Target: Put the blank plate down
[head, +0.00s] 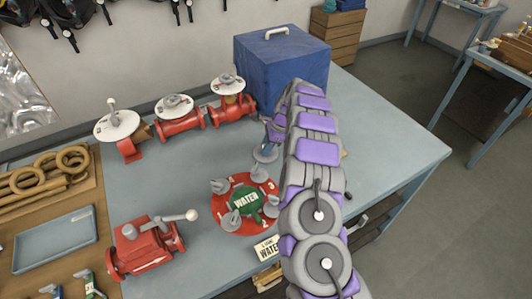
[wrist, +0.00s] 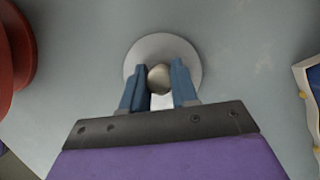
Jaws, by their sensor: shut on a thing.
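The blank plate (wrist: 137,62) is a plain pale grey disc with a round knob (wrist: 160,77) at its centre, seen from above in the wrist view. My gripper (wrist: 159,84) has its blue fingers closed on either side of the knob. I cannot tell whether the plate touches the tabletop.
A red disc (head: 222,203) with a green WATER centre and several grey handled pieces lies nearby in front. Red valves (head: 180,124) line the back, beside a blue box (head: 285,65). A red fitting (head: 145,249) stands front left. The table's right side is clear.

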